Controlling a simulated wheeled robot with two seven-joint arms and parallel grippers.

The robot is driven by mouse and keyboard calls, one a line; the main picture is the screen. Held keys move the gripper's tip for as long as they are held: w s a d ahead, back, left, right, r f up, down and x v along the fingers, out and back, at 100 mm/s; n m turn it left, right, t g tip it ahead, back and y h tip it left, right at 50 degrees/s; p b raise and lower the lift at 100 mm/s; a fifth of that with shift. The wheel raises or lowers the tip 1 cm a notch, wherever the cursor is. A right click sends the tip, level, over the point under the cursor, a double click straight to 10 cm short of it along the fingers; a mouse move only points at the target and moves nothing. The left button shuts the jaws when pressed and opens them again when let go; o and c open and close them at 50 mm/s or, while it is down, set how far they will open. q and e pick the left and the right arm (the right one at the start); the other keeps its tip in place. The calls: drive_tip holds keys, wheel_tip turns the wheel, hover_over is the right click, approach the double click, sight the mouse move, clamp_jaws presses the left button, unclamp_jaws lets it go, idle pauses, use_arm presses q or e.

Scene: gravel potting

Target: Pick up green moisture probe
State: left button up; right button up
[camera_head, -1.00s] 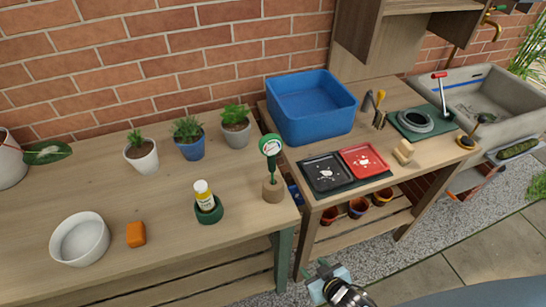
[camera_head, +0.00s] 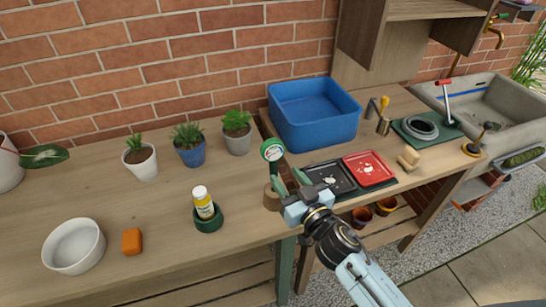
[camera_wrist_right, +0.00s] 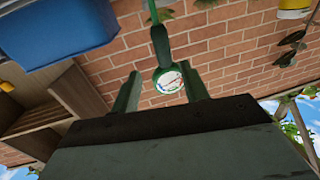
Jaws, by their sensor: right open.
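The green moisture probe (camera_head: 272,150) stands upright with its round white-faced dial on top, in a wooden block (camera_head: 271,198) near the front right corner of the left bench. My right gripper (camera_head: 291,181) is open and empty, just right of the probe's stem and below the dial; its fingers partly hide the stem and block. In the right wrist view, the probe's dial (camera_wrist_right: 169,80) and green handle appear between the two spread green fingers (camera_wrist_right: 158,88). I cannot tell how deep the probe lies between them. My left gripper is not in view.
A bottle (camera_head: 203,201) in a green holder stands left of the probe. A black tray (camera_head: 331,178) and a red tray (camera_head: 369,169) lie close to the right. Potted plants (camera_head: 188,146) and a blue tub (camera_head: 313,110) are behind. Bare bench lies between the bottle and probe.

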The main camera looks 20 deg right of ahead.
sight(275, 167)
drive_tip(key=w, duration=0.2)
drive_tip(key=w+a, duration=0.1)
drive_tip(key=w, duration=0.1)
drive_tip(key=w+a, duration=0.1)
drive_tip(key=w, duration=0.1)
drive_tip(key=shift+w+f, duration=0.1)
clamp_jaws()
idle(0.3)
